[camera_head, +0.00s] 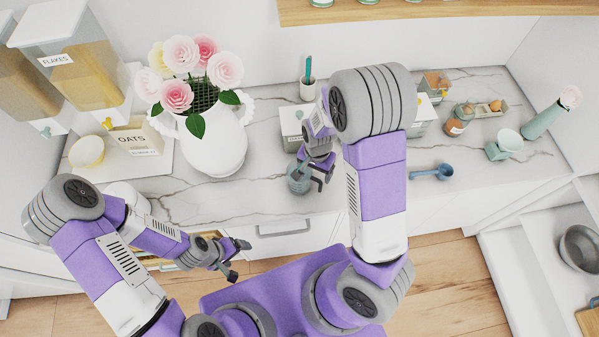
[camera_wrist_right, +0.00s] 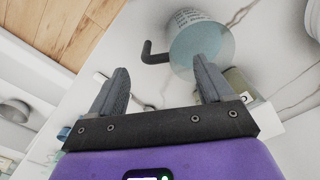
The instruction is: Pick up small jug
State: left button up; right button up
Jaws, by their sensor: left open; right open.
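A small blue-green jug (camera_head: 298,181) stands on the marble counter near its front edge. In the right wrist view the jug (camera_wrist_right: 203,38) is pale, with printed text, and a dark hooked handle juts from its left side. My right gripper (camera_head: 312,172) is open at the jug in the head view. In the right wrist view its fingertips (camera_wrist_right: 160,68) are apart, and the right-hand finger overlaps the jug's lower edge. I cannot tell whether it touches. My left gripper (camera_head: 228,262) is open and empty, low in front of the drawers.
A white vase with flowers (camera_head: 213,145) stands left of the jug. A light box (camera_head: 291,122) and a cup (camera_head: 308,88) stand behind it. A blue scoop (camera_head: 432,173) lies to the right. Open counter lies between vase and jug.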

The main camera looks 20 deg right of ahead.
aim_at(316, 179)
jog(key=f, duration=0.6)
jog(key=shift+s+d, duration=0.1)
jog(key=shift+d, duration=0.2)
jog(key=shift+r, duration=0.1)
grip_shut()
